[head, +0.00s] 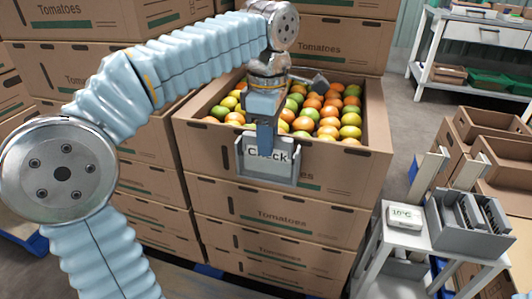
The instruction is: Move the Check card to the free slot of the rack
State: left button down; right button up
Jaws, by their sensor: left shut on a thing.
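The Check card (269,157) is a pale card with dark lettering. It is upright at a grey holder (267,182) on the front of the top tomato crate, and I cannot tell whether it touches the holder's floor. My left gripper (264,138) comes down from above and is shut on the card's upper part, hiding some of it. The grey rack (478,238) stands on a small white table at the right, with several upright dividers; which slot is free is too small to tell. My right gripper is not in view.
The crate (330,157) of red, orange and green tomatoes tops a stack of cartons. A white 10°C box (405,215) sits on the white table (443,246) left of the rack. Open cartons (490,130) stand behind it. Grey floor lies between the stack and the far bench.

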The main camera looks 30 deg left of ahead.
pick_arm(q)
jog(key=shift+r+p, duration=1.15)
jog(key=shift+r, duration=0.3)
notch_tip(320, 180, up, 3)
jog(key=shift+f+p, duration=0.2)
jog(key=shift+p, duration=1.05)
jog(key=shift+r, duration=1.15)
jog(key=shift+s, duration=0.1)
